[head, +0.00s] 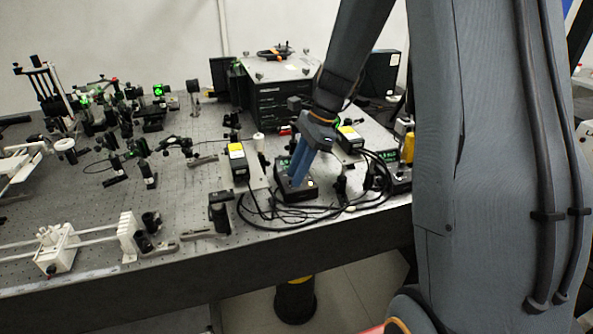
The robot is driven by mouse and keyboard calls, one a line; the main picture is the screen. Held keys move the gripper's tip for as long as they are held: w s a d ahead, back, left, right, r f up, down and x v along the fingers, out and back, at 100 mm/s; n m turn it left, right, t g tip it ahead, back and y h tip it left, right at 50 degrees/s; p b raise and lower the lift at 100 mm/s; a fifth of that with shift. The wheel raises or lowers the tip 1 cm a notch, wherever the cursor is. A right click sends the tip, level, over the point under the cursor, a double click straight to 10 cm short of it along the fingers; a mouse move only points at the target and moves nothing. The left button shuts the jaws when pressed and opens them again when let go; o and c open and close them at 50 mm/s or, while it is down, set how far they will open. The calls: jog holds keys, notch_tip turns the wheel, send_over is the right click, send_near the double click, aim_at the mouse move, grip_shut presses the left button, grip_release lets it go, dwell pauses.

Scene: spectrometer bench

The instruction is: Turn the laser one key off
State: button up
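My gripper (295,181), with blue fingers, points down at a small black control box (298,195) near the front edge of the bench. The fingertips are at or just above the box's top front and cover much of it. The fingers look close together, but I cannot tell whether they are shut or hold anything. No key can be made out; one may be hidden behind the fingers. A second black control box (398,184) with a green display stands to the right. I cannot read which box belongs to laser one.
Black laser units with yellow labels stand left (239,168) and right (350,141) of my gripper. Loose black cables (345,208) loop around the boxes. A large black case (280,85) stands behind. Optical mounts fill the bench's left side.

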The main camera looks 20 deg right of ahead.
jog(key=shift+a+f, duration=0.1)
jog(key=shift+f, duration=0.2)
grip_shut()
